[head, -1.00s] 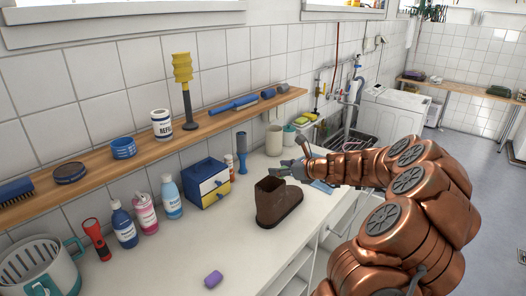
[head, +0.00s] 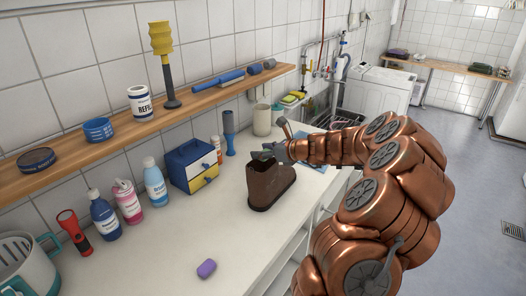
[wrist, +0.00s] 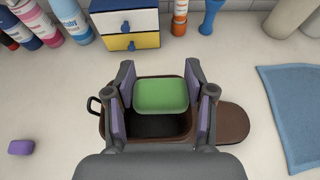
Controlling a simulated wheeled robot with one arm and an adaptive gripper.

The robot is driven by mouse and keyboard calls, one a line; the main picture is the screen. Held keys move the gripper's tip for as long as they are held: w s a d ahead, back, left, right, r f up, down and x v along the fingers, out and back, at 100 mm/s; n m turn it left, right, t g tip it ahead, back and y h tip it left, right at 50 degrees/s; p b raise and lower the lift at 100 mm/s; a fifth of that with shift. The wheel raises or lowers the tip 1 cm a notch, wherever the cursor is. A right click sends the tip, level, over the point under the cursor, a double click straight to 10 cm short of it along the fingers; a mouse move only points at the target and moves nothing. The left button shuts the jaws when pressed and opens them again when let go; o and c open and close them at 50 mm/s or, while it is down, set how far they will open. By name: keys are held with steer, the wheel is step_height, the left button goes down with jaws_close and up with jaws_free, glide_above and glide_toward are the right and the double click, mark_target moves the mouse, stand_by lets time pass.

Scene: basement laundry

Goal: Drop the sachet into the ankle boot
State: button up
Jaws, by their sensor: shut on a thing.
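The brown ankle boot (head: 270,190) stands upright on the white counter, its opening facing up. My gripper (head: 266,151) is at the boot's top in the head view. In the wrist view my gripper (wrist: 162,98) is shut on a green sachet (wrist: 161,95), one finger on each side of it. The sachet is over the boot's dark opening (wrist: 155,125); how high above it I cannot tell. The boot's toe (wrist: 232,122) sticks out to the right in the wrist view. In the head view the sachet is not clearly visible.
A blue drawer box (head: 193,166) and several bottles stand along the wall behind the boot. A purple bar (head: 206,268) lies near the front. A blue cloth (wrist: 297,105) lies right of the boot.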

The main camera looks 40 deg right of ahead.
steer(key=shift+f+b, duration=0.3)
steer(key=shift+f, duration=0.3)
steer(key=o, duration=0.9)
steer(key=shift+s+r, duration=0.1)
steer(key=v, duration=1.1)
steer(key=shift+s+d+r, duration=0.1)
steer(key=shift+s+r, duration=0.05)
steer(key=shift+s, duration=0.25)
